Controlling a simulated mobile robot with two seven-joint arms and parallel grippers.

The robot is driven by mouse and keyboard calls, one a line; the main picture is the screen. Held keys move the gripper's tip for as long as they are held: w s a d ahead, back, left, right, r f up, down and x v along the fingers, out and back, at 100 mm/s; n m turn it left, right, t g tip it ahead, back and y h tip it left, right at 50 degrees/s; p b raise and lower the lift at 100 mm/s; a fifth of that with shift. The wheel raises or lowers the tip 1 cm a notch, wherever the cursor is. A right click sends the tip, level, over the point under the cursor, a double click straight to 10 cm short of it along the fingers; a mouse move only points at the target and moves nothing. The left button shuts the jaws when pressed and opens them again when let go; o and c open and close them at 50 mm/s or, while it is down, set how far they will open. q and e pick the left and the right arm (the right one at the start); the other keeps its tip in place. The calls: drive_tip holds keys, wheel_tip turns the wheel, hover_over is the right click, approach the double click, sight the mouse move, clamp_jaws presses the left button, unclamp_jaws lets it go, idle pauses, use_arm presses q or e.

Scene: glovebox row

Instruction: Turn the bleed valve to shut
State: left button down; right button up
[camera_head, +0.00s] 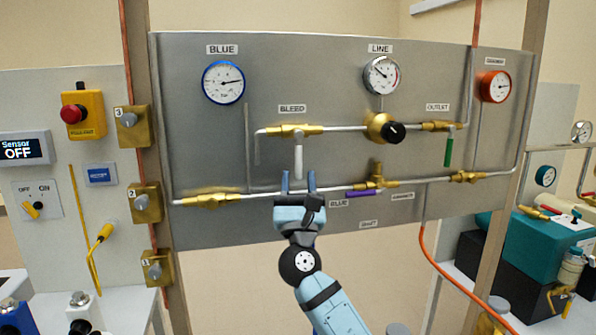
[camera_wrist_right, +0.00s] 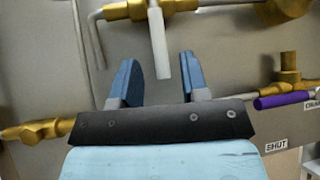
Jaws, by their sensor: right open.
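The bleed valve (camera_head: 296,131) is a brass fitting under the BLEED label (camera_head: 292,108) on the grey panel. Its white lever (camera_head: 298,160) hangs straight down, across the pipe. In the right wrist view the white lever (camera_wrist_right: 159,45) hangs between the lines of the two blue fingers, its lower end near their tips. My right gripper (camera_head: 298,182) is open and sits just below the lever in the head view. Whether a finger touches the lever cannot be told. My left gripper is not in view.
A green lever (camera_head: 448,152) hangs at OUTLET on the right. A purple lever (camera_head: 360,193) lies along the lower pipe (camera_head: 270,195), right of my gripper. A black regulator knob (camera_head: 393,132) and gauges sit higher. The panel below the lower pipe is mostly clear.

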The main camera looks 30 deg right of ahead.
use_arm(q)
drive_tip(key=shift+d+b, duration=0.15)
drive_tip(key=shift+b, duration=0.4)
use_arm(e)
drive_tip(key=v, duration=1)
drive_tip(key=shift+s+f, duration=0.15)
drive_tip(key=shift+f, duration=0.05)
